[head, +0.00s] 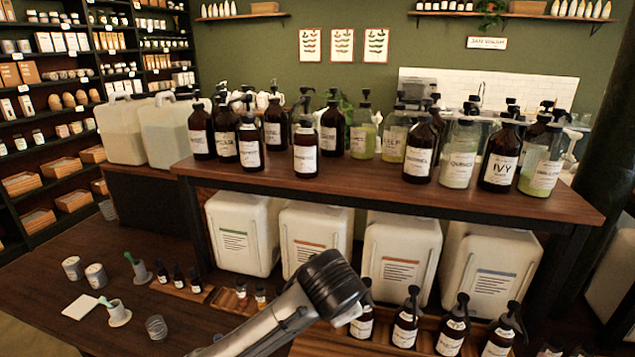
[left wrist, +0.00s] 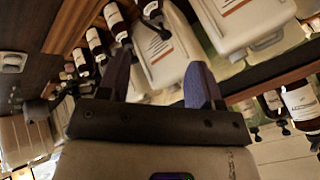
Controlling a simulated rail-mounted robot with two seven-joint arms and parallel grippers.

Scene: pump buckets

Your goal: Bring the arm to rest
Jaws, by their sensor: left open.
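My left arm comes in from the bottom of the head view and ends in a dark rounded joint in front of the white jugs. The fingers of its gripper cannot be made out there. In the left wrist view my left gripper (left wrist: 160,78) has its two dark fingers apart with nothing held between them. Beyond the fingers are a white jug (left wrist: 165,55) and dark pump bottles (left wrist: 117,22); the jug shows through the gap, and I cannot tell the distance. My right gripper is in neither view.
A raised wooden shelf (head: 395,192) carries several pump bottles, including one labelled IVY (head: 500,158). Several white jugs (head: 245,233) stand beneath it. Small pump bottles (head: 406,318) stand at the lower right, close to my arm.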

